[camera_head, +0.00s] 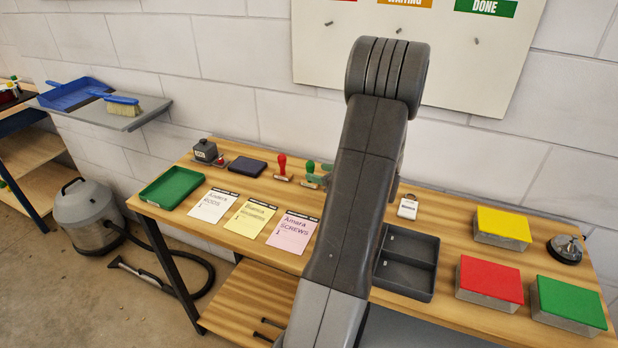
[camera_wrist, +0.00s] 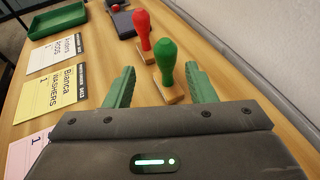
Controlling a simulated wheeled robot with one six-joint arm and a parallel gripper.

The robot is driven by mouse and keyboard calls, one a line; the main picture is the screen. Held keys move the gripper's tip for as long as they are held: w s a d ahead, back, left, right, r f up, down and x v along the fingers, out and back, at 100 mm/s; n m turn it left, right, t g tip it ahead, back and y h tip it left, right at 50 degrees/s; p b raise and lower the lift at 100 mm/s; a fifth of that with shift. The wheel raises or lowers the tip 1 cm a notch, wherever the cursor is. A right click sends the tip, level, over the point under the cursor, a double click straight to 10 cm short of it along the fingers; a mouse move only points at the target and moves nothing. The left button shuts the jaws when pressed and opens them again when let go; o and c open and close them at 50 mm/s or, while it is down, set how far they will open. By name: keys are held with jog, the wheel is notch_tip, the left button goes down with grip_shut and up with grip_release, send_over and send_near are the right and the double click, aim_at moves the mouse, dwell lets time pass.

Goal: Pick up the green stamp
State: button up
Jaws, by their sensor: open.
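The green stamp (camera_wrist: 166,62) stands upright on its wooden base on the bench in the wrist view. It lies between and a little ahead of my gripper's two green fingers (camera_wrist: 160,88), which are open and empty. In the head view the green stamp (camera_head: 310,170) shows beside my arm, which hides most of the gripper. The red stamp (camera_wrist: 142,28) stands just beyond and to the left of the green one, and it also shows in the head view (camera_head: 282,166).
The bench (camera_head: 180,226) carries a green tray (camera_head: 172,188), a dark ink pad (camera_head: 247,167), three paper cards, a dark divided tray (camera_head: 408,262) and boxes with yellow, red and green lids. A wall (camera_wrist: 270,50) runs close along the right in the wrist view.

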jog(key=shift+w+a, duration=0.2)
jog(key=shift+w, duration=0.55)
jog(key=p+x, duration=0.1)
jog(key=x, duration=0.5)
jog(key=shift+p, duration=0.3)
jog(key=c, duration=1)
jog(key=shift+r, duration=0.1)
jog(key=shift+c, duration=0.2)
